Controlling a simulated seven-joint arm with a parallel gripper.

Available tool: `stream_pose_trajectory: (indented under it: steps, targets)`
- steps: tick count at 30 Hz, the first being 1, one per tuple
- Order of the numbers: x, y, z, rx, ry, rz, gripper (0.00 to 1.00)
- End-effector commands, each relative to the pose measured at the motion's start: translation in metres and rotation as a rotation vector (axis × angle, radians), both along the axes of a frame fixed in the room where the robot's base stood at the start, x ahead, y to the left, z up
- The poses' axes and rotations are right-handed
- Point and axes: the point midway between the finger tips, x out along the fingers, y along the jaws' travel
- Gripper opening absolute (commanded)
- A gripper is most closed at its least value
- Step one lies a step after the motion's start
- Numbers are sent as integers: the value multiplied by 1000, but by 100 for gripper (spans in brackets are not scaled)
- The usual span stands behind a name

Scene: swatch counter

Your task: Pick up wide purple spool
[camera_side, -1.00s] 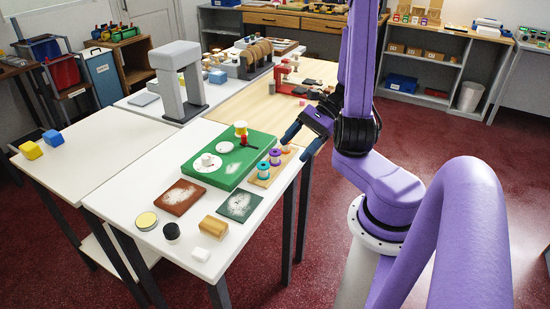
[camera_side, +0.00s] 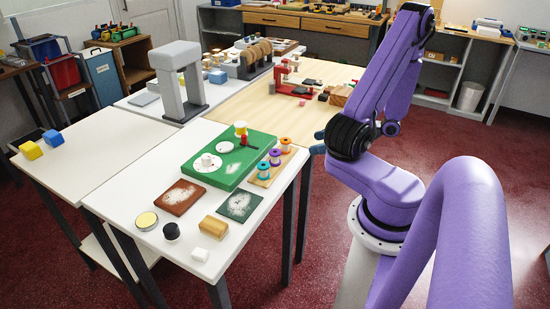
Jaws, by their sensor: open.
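The purple spool (camera_side: 275,157) stands upright on a small wooden tray (camera_side: 263,181) at the right edge of the white table. It is between a teal spool (camera_side: 263,169) and an orange spool (camera_side: 285,144). My gripper (camera_side: 318,143) is to the right of the tray, beyond the table edge, apart from the spools. Only blue bits of it show; my dark wrist and purple arm hide the rest. No object shows in it.
A green board (camera_side: 205,173) with white discs, a red piece and a yellow spool (camera_side: 240,127) lies just left of the tray. Brown (camera_side: 181,196) and dark green (camera_side: 240,205) squares lie in front. A grey arch (camera_side: 187,80) stands further back.

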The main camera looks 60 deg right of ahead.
Motion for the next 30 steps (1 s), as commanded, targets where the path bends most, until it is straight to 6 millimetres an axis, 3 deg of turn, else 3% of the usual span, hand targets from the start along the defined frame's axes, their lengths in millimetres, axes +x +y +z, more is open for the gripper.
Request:
stream_pose_trajectory:
  steps: [15, 25, 30]
  targets:
    - [81, 18, -40, 0, 2, 10, 72]
    - [101, 21, -51, -1, 1, 8, 72]
    - [122, 25, -64, 0, 2, 10, 72]
